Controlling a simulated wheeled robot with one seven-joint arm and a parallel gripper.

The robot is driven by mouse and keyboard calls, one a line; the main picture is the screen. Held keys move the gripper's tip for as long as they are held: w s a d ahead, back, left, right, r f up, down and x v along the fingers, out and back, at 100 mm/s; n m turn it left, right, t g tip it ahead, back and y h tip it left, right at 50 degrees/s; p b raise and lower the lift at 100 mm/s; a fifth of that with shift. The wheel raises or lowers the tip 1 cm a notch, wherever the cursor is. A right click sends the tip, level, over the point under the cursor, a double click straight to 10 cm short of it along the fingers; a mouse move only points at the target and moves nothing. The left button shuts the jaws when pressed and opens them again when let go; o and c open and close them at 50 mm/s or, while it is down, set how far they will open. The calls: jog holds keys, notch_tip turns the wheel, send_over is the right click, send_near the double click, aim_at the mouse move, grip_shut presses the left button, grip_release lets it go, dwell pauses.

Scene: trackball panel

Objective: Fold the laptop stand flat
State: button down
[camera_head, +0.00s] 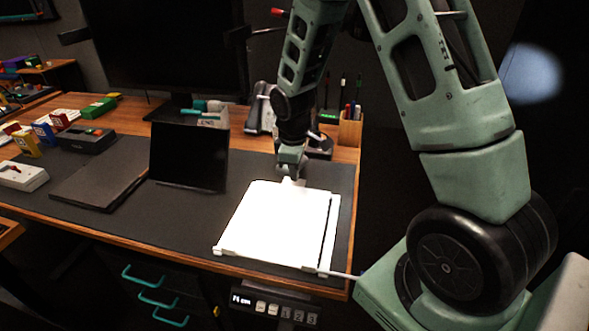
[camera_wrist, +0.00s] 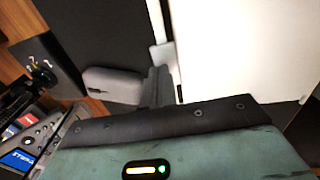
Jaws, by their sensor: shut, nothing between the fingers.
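The laptop stand (camera_head: 275,228) is a white, rectangular panel near the front right of the desk mat. The panel lies low over its white base frame, which shows along the right side and front edge. I cannot tell whether a small gap remains between them. My gripper (camera_head: 292,181) points down at the stand's back edge, with its fingers shut and empty. In the wrist view the bright panel (camera_wrist: 240,45) fills the right side, beside my gripper (camera_wrist: 160,80). Whether the fingertips touch the panel is unclear.
A black tablet-like screen (camera_head: 189,157) stands left of the stand, and a closed dark laptop (camera_head: 100,172) lies farther left. A pen holder (camera_head: 350,130) and a monitor (camera_head: 155,45) stand behind. The desk's wooden front edge (camera_head: 130,236) is close to the stand.

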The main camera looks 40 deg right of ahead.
jog(key=shift+d+f+b, duration=0.2)
jog(key=shift+f+b, duration=0.4)
jog(key=shift+f, duration=1)
jog(key=shift+w+r+p, duration=0.15)
jog(key=shift+r+p, duration=0.45)
jog(key=shift+p, duration=0.05)
notch_tip(320, 180, up, 14)
jog(key=p, duration=0.3)
jog(key=shift+f, duration=0.25)
jog(key=s+a+r+y+p, duration=0.1)
jog(key=s+a+r, duration=0.2)
jog(key=s+a, duration=0.5)
jog(key=s+a+r+y+p, duration=0.15)
jog(key=s+a+r, duration=0.25)
jog(key=a, duration=0.7)
jog(key=s+a+r+p, duration=0.1)
jog(key=s+a, duration=0.2)
jog(key=s, duration=0.4)
jog(key=s+a+r, duration=0.1)
jog(key=s+a, duration=0.2)
jog(key=s, duration=0.4)
jog(key=shift+s+a+g+h+p, duration=0.2)
jog(key=shift+s+g+h+p, duration=0.15)
jog(key=shift+g+h, duration=0.1)
